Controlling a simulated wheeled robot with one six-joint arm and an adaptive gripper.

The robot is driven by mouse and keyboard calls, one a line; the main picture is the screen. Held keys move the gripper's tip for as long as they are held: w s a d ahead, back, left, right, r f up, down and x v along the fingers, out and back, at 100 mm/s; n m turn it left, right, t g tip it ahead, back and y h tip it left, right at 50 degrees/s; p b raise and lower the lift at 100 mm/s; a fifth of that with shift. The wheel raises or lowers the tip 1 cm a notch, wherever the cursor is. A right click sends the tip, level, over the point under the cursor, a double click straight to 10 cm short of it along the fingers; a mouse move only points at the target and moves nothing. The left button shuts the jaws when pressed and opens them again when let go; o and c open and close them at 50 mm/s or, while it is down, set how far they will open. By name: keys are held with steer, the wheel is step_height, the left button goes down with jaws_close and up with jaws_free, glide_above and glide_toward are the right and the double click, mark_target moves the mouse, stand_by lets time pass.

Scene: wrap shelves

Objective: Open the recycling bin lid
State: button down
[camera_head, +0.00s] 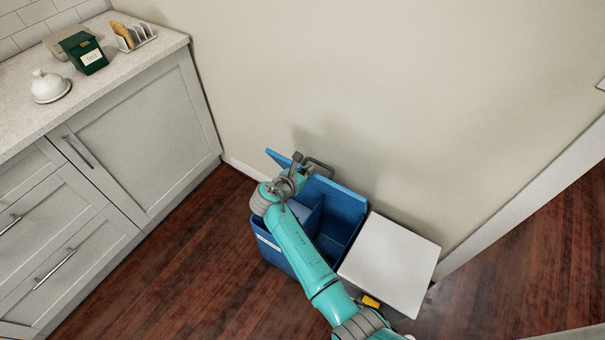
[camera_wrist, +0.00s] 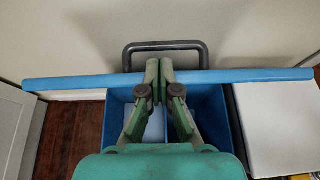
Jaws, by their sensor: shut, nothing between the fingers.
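The blue recycling bin (camera_head: 344,226) stands on the floor against the wall, and its open inside with compartments shows. Its blue lid (camera_head: 277,158) is raised at the back, near the wall; in the wrist view the lid (camera_wrist: 80,81) is seen edge-on as a long blue strip across the picture. My gripper (camera_wrist: 159,64) is shut and empty, with its fingertips at the lid's edge; I cannot tell whether they touch it. In the head view my arm hides part of the bin and lid.
A grey bar handle (camera_wrist: 165,45) shows behind the lid. A white-topped bin (camera_head: 392,262) stands close on the right. Kitchen cabinets (camera_head: 130,140) are at the left, with a toast rack (camera_head: 137,38) and a green box (camera_head: 84,54) on the counter. Wooden floor lies between cabinets and bin.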

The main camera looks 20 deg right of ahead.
mark_target(319, 163)
steer(key=shift+x, duration=2.1)
steer(key=w+d+r+g+y, duration=0.1)
steer(key=w+d+g+y, duration=0.1)
steer(key=w+d, duration=0.4)
steer(key=shift+d+r+y, duration=0.35)
steer(key=shift+d+y, duration=0.25)
steer(key=shift+d, duration=0.45)
